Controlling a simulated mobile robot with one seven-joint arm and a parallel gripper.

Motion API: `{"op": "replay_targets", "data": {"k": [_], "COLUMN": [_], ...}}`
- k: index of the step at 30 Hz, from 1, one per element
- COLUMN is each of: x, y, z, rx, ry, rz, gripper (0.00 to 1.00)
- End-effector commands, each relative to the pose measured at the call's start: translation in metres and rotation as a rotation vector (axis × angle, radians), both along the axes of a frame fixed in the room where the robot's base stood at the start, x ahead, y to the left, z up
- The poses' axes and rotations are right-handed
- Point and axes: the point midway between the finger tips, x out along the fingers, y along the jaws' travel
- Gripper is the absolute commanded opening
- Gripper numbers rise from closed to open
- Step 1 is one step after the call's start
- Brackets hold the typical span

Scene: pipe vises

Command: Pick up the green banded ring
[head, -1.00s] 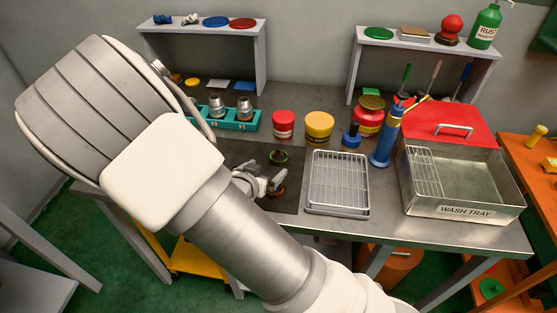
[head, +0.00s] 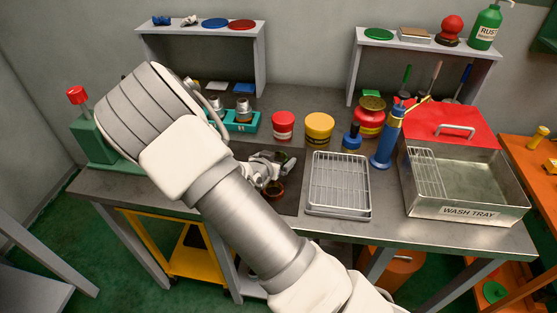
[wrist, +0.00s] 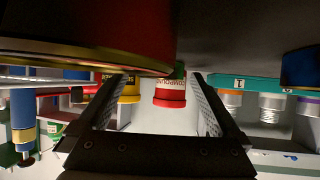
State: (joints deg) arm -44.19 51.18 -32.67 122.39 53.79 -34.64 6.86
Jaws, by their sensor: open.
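The green banded ring (head: 291,161) lies on the dark mat (head: 289,204) in the head view, mostly hidden behind my gripper (head: 280,164). My gripper is open and low over the mat, its fingers at the ring; I cannot tell whether they touch it. A second ring (head: 272,188), reddish-brown, lies on the mat just in front. In the wrist view, which is upside down, my two fingers (wrist: 157,85) stand apart with a red tin (wrist: 169,92) beyond them. A large dark red, gold-edged round thing (wrist: 95,35) fills the top left, close to the camera.
A wire rack tray (head: 338,184) stands right of the mat, and the wash tray (head: 465,208) farther right. Behind the mat are a red tin (head: 283,125), a yellow tin (head: 319,128) and a teal holder (head: 243,124).

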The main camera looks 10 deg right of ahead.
Motion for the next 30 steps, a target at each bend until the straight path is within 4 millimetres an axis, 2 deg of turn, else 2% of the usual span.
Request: {"op": "replay_targets", "data": {"k": [2, 3, 18, 26, 30], "x": [-0.0002, -0.0002, -0.0005, -0.0003, -0.0001], "y": [0.0001, 0.0001, 0.0002, 0.0002, 0.0002], "z": [0.0001, 0.0001, 0.0003, 0.0018, 0.0094], "rx": [0.0, 0.0, 0.0, 0.0, 0.001], "ry": [0.0, 0.0, 0.0, -0.001, -0.002], "rz": [0.0, 0.0, 0.0, 0.0, -0.001], "gripper": [1.0, 0.96, 0.07, 0.06, 0.06]}}
